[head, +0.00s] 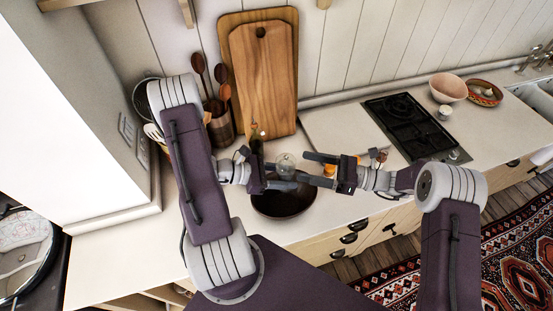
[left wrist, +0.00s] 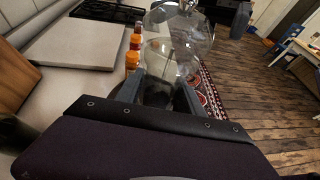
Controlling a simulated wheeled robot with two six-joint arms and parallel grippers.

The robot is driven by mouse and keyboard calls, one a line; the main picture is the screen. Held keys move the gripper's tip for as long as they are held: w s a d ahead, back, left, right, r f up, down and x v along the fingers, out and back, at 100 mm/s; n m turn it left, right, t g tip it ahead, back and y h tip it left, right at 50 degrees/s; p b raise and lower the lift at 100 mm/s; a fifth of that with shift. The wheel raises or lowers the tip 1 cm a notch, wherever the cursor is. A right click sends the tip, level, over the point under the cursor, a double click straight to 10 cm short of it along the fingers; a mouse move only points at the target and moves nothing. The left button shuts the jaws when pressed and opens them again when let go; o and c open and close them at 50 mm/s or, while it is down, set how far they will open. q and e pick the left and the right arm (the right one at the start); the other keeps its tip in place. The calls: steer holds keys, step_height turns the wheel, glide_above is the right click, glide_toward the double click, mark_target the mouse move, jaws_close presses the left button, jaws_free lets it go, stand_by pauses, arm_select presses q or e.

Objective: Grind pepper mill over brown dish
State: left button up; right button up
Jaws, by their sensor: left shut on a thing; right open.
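The pepper mill (head: 286,162) is clear glass with a rounded top. My left gripper (head: 284,178) is shut on it and holds it above the brown dish (head: 278,206). In the left wrist view the mill (left wrist: 172,60) stands up between the two fingers. The brown dish is a dark round bowl on the counter, partly hidden by my left gripper. My right gripper (head: 311,168) is open, its fingers pointing at the mill from the right, close to its top. I cannot tell whether they touch it.
Wooden cutting boards (head: 265,70) lean on the wall behind, beside a pot of wooden spoons (head: 219,128). Orange-capped jars (left wrist: 133,60) stand near the mill. A black hob (head: 408,124) and a pink bowl (head: 448,87) are farther right.

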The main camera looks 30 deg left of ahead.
mark_target(286, 162)
steer(key=x, duration=1)
steer(key=c, duration=1.4)
